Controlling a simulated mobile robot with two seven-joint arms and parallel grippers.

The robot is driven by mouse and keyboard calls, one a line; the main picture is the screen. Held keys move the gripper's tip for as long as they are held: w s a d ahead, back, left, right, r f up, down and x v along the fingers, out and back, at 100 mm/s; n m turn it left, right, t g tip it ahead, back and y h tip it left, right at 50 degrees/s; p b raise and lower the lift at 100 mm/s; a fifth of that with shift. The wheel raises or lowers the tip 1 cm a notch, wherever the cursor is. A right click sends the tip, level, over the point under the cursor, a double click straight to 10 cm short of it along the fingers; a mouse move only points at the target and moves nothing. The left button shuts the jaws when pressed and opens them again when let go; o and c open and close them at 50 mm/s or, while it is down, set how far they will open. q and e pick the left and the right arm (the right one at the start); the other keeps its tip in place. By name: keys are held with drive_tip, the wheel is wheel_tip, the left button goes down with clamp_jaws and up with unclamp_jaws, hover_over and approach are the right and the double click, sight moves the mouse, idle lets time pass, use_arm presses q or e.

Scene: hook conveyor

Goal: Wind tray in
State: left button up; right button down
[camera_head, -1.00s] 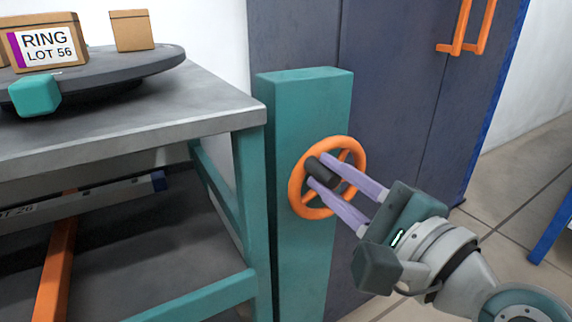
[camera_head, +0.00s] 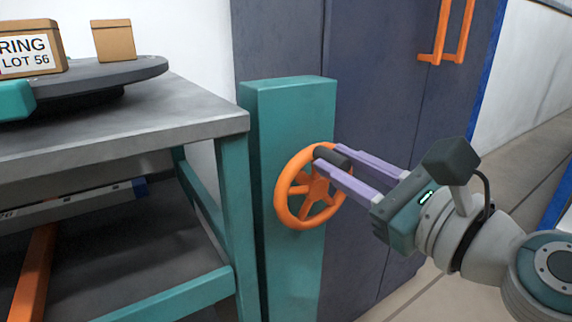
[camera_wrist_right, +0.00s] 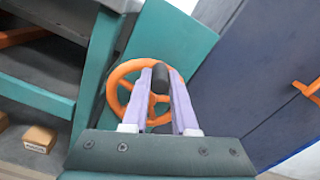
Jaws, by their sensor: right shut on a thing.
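An orange handwheel (camera_head: 282,203) with spokes is mounted on the front of a teal post (camera_head: 296,260). Its dark handle (camera_head: 333,157) sticks out near the top right of the rim. My right gripper (camera_head: 332,156) has its two lilac fingers on either side of the handle and is shut on it. In the right wrist view the handle (camera_wrist_right: 160,78) shows between the fingertips, with the wheel (camera_wrist_right: 118,82) behind. No tray that I can be sure of shows.
A grey-topped table (camera_head: 205,112) with a teal frame stands at the left. It bears a dark round turntable (camera_head: 140,68) with cardboard boxes (camera_head: 113,42). A dark cabinet (camera_head: 385,110) with orange handles (camera_head: 439,40) stands behind the post. A small box (camera_wrist_right: 39,138) shows low in the right wrist view.

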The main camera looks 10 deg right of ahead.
drive_tip(key=shift+d, duration=0.1)
idle(0.3)
drive_tip(key=c, duration=0.7)
unclamp_jaws()
drive_tip(key=b+v, duration=0.2)
drive_tip(key=v, duration=0.8)
drive_tip(key=shift+r, duration=0.1)
